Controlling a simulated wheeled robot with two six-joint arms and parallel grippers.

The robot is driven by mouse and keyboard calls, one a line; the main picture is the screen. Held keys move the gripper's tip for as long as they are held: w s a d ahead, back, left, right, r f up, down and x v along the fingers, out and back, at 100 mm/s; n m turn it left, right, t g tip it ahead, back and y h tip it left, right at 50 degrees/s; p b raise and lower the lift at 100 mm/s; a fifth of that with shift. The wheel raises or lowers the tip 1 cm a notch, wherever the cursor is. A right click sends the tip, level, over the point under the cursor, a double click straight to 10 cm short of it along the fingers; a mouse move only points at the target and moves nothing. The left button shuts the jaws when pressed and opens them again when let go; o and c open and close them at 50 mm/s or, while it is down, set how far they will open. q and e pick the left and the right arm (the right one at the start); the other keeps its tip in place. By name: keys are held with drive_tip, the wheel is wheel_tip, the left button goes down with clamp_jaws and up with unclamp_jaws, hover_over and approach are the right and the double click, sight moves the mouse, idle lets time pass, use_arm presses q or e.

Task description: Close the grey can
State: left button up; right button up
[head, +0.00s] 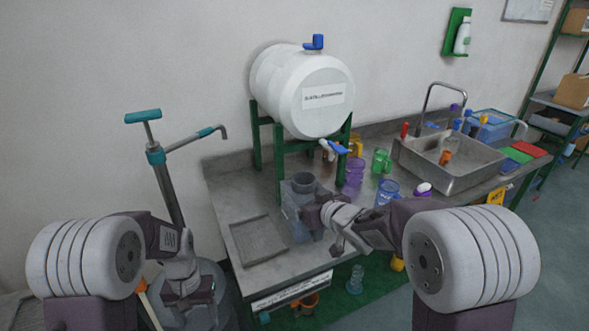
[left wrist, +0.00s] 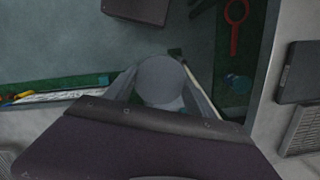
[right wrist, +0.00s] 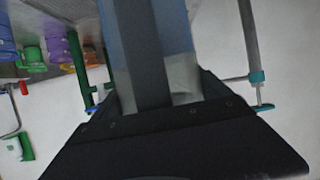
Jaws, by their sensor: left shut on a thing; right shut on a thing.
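The grey can (head: 297,214), a translucent bluish-grey container with a dark round open mouth on top, stands upright on the grey counter below the white barrel. My right gripper (head: 314,214) is at the can's near right side, shut on it. In the right wrist view the can (right wrist: 186,35) fills the space between the fingers. My left gripper (head: 187,293) is low at the left, apart from the can and in front of the counter. In the left wrist view it is shut on a round grey cap (left wrist: 160,80) between its fingertips.
A white barrel (head: 318,95) with a blue tap rests on a green stand (head: 279,150) behind the can. A shallow grey tray (head: 259,240) lies left of the can. A teal-handled pump (head: 165,180) stands further left. Coloured jugs and a sink (head: 455,165) are to the right.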

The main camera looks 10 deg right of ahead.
drive_tip(key=s+a+f+n+g+y, duration=0.1)
drive_tip(key=s+a+n+g+y, duration=0.1)
drive_tip(key=s, duration=0.6)
drive_tip(key=s+a+f+n+g+y, duration=0.1)
drive_tip(key=s+a+n+g+y, duration=0.2)
drive_tip(key=s+a+n+y, duration=0.2)
drive_tip(key=s+a, duration=0.3)
drive_tip(key=a, duration=0.1)
drive_tip(key=shift+a+f+n, duration=0.15)
drive_tip(key=shift+f+n, duration=0.05)
drive_tip(key=shift+n, duration=0.2)
drive_tip(key=shift+s+f, duration=0.1)
drive_tip(key=shift+s, duration=0.05)
use_arm(q)
drive_tip(key=w+d+r+m+t+y, duration=0.1)
drive_tip(key=w+d+r+m, duration=0.3)
drive_tip(key=w+r+m, duration=0.35)
drive_tip(key=w+d+r+m, duration=0.45)
drive_tip(key=r+m, duration=0.35)
drive_tip(key=r, duration=0.3)
drive_tip(key=s+d+r+m, duration=0.4)
drive_tip(key=r+m, duration=0.2)
drive_tip(key=s+d+r+m+t, duration=0.1)
drive_tip(key=s+d+r+m, duration=0.3)
drive_tip(key=r+m, duration=0.3)
drive_tip(key=shift+s+d+r+t, duration=0.25)
drive_tip(key=shift+s+d+t, duration=0.05)
drive_tip(key=shift+m, duration=0.25)
